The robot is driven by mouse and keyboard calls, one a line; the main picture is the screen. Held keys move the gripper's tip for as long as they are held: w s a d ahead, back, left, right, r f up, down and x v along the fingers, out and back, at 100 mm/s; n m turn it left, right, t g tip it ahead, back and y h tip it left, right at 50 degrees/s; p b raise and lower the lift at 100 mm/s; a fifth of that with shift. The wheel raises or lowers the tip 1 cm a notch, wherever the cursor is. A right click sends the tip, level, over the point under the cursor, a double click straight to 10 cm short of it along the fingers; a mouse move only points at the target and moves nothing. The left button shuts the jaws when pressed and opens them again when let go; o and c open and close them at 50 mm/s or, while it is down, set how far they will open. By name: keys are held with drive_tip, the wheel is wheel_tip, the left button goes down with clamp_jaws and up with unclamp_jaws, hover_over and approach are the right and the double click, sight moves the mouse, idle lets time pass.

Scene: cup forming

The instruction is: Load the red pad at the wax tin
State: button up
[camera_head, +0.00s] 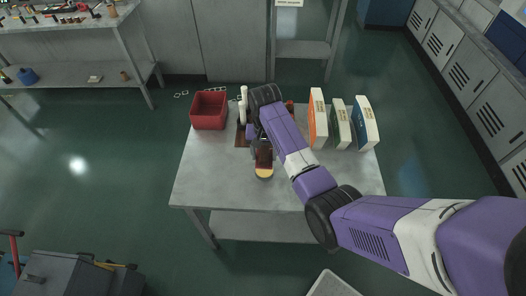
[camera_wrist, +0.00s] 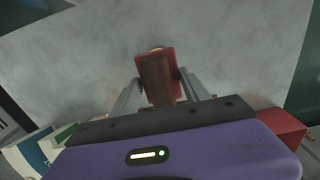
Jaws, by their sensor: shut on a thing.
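My gripper (camera_wrist: 160,78) is shut on the red pad (camera_wrist: 156,66), a block with a red edge and a brown face. One finger lies on each side of it. In the head view the red pad (camera_head: 264,158) shows just in front of my gripper. The wax tin (camera_head: 264,173), small, round and yellowish, stands on the table directly in front of the pad. In the wrist view only a sliver of the tin (camera_wrist: 157,48) shows past the pad's far edge. The pad hides the rest, so I cannot tell whether they touch.
The grey table (camera_head: 215,180) is clear at its front. A red bin (camera_head: 209,110) stands at the back left. Orange, green and blue books (camera_head: 340,124) stand at the right.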

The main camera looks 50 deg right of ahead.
sight(264, 165)
drive_tip(key=shift+f, duration=0.85)
wheel_tip(264, 165, down, 4)
drive_tip(key=b, duration=0.4)
drive_tip(key=shift+f+b, duration=0.15)
drive_tip(key=shift+b, duration=0.15)
drive_tip(key=shift+f, duration=0.6)
idle(1.6)
drive_tip(key=shift+r, duration=0.15)
wheel_tip(264, 165, up, 5)
drive_tip(key=p, duration=0.5)
drive_tip(key=shift+r, duration=0.95)
drive_tip(key=shift+s, duration=0.1)
